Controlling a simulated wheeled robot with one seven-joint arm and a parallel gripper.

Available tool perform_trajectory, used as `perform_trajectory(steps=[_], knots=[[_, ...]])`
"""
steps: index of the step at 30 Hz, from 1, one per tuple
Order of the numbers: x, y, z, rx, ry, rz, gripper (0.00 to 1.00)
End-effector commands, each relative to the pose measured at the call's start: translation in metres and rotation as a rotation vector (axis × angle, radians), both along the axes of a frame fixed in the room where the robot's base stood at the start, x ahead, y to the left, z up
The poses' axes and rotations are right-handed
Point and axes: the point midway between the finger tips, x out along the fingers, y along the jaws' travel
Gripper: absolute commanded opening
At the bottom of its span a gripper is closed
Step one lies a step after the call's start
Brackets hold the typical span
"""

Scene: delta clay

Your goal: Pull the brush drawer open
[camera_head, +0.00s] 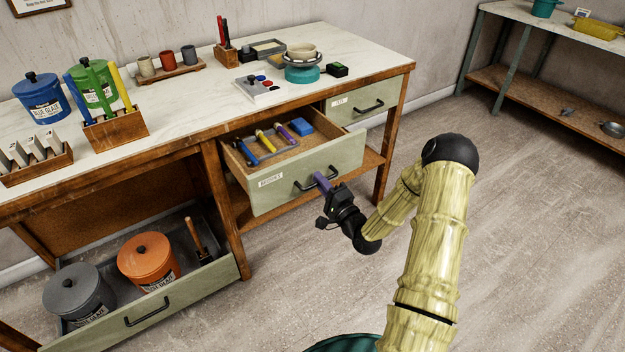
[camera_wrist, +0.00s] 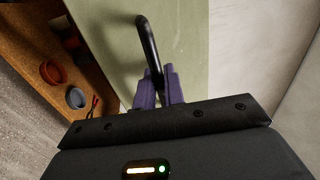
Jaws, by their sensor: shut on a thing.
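The brush drawer (camera_head: 312,181) is a pale green drawer under the worktop, pulled well out, with a white label on its front. The wrist view shows the handle (camera_wrist: 150,50) between the purple fingers (camera_wrist: 159,88), with the green drawer front (camera_wrist: 190,40) behind. The fingers hide part of the handle.
A second green drawer (camera_head: 355,103) to the right is shut. A lower drawer (camera_head: 150,306) at the left stands open, holding a grey pot (camera_head: 78,293) and an orange pot (camera_head: 146,260). The floor in front is clear. A side shelf (camera_head: 545,98) stands at the right.

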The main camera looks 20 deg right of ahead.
Motion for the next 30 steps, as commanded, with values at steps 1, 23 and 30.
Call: perform_trajectory(steps=[1,23,30], knots=[[-0.004,-0.007,0.000,-0.002,0.002,-0.014,0.00],[-0.023,-0.010,-0.001,-0.004,0.000,-0.004,0.20],[-0.023,-0.009,0.000,-0.002,-0.001,0.001,0.26]])
